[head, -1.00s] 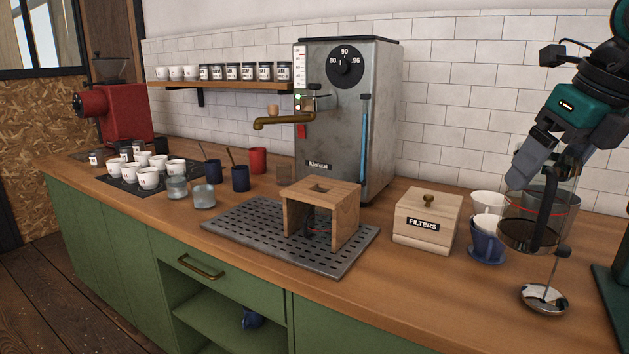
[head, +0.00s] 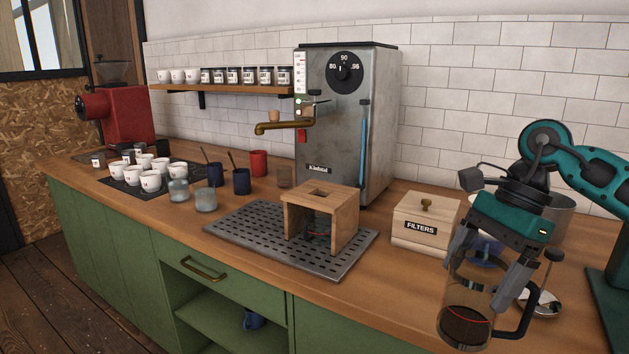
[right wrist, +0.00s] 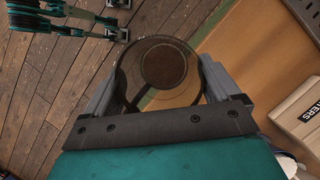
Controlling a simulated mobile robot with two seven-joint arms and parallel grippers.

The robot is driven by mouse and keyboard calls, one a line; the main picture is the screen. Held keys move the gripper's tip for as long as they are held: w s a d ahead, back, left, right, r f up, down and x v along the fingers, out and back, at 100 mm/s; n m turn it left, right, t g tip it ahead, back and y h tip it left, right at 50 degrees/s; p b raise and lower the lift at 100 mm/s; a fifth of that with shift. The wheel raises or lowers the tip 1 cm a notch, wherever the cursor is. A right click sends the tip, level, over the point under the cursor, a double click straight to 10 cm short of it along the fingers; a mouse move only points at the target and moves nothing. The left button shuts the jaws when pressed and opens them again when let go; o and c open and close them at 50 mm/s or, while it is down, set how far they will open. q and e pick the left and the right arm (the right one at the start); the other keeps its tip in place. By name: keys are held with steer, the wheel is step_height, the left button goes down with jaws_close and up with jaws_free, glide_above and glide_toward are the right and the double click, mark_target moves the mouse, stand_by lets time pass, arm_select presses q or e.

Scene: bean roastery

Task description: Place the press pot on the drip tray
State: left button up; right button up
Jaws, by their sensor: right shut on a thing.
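The press pot (head: 466,312) is a clear glass cylinder with dark contents low inside and a black handle. My right gripper (head: 488,268) is shut on it, one finger on each side, and holds it off the counter near the front edge. In the right wrist view the pot (right wrist: 162,75) sits between the fingers, with floor and counter edge around it. The drip tray (head: 232,232) is a dark perforated metal plate left of the pot, at the counter's front. A wooden stand (head: 344,212) rests on its right part, with something dark beneath.
A wooden filters box (head: 424,222) stands between tray and pot. A steel boiler (head: 350,130) with a brass spout (head: 283,125) stands behind the tray. Glasses and dark cups stand left of it. A shiny metal piece (head: 545,303) lies behind the pot. The tray's left part is bare.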

mark_target(455, 347)
steer(key=s+a+f+n+g+h, duration=0.1)
steer(key=f+n, duration=0.2)
steer(key=n, duration=0.1)
steer(key=s+a+f+n+g+h, duration=0.1)
steer(key=s+f+n, duration=0.1)
steer(key=f+n, duration=0.1)
steer(key=s+a+f+n+g+h+p, duration=0.1)
steer(key=s+a+f+n+h, duration=0.1)
steer(key=n, duration=0.4)
steer(key=shift+f, duration=0.5)
steer(key=shift+s+a+f+n, duration=0.1)
steer(key=shift+s+f+n, duration=0.25)
steer(key=shift+n, duration=0.55)
steer(key=shift+f, duration=0.15)
steer(key=shift+w, duration=0.1)
